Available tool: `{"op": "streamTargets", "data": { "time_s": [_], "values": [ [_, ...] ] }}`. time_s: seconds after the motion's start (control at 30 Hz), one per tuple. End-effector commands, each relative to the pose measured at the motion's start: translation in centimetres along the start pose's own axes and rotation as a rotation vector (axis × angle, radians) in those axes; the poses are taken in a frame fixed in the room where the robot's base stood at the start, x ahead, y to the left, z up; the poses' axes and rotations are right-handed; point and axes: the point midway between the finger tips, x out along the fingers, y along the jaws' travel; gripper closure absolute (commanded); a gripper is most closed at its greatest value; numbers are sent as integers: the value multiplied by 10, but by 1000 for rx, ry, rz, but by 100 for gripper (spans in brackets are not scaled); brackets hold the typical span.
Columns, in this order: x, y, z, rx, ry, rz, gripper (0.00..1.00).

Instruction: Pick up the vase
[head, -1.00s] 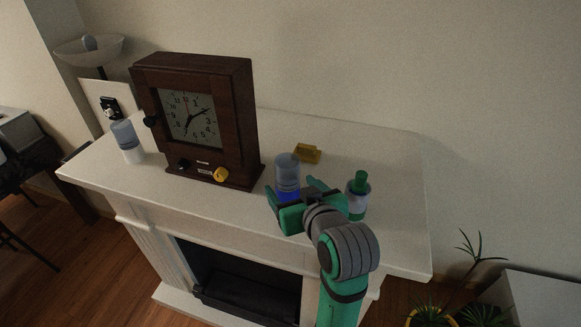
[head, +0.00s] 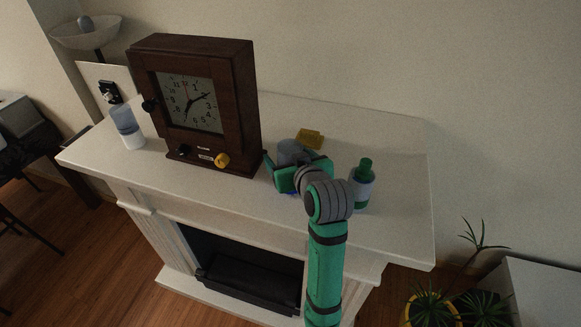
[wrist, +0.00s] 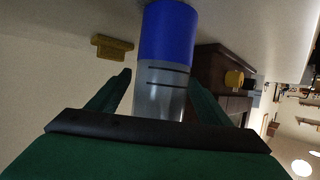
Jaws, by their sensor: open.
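The vase appears to be a cylinder with a translucent grey body and a blue base; its grey top (head: 290,150) shows on the white mantel in the head view. In the wrist view, which is upside down, the vase (wrist: 165,40) stands between the fingers of my gripper (wrist: 160,80), blue base at the top of the picture. My gripper (head: 292,168) is open around the vase's grey body, and whether a finger touches it I cannot tell. In the head view my gripper and arm hide most of its lower part.
A brown clock (head: 200,105) stands left of the vase on the mantel (head: 290,218). A green-capped bottle (head: 362,185) stands close to the right. A yellow block (head: 311,138) lies behind. A grey and white container (head: 127,128) is at far left. The mantel's right end is clear.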

Motion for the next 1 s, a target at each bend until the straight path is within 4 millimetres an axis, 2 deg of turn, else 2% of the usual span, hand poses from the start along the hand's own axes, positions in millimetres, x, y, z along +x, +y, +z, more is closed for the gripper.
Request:
{"op": "streamTargets", "data": {
  "time_s": [0.13, 0.37, 0.4, 0.6, 1.0],
  "values": [
    [12, 0, 0, -1, 1, 1, 28],
    [14, 0, 0, -1, 1, 1, 28],
    [14, 0, 0, -1, 1, 1, 30],
    [14, 0, 0, -1, 1, 1, 78],
    [12, 0, -6, -2, 3, 1, 77]
  ]
}}
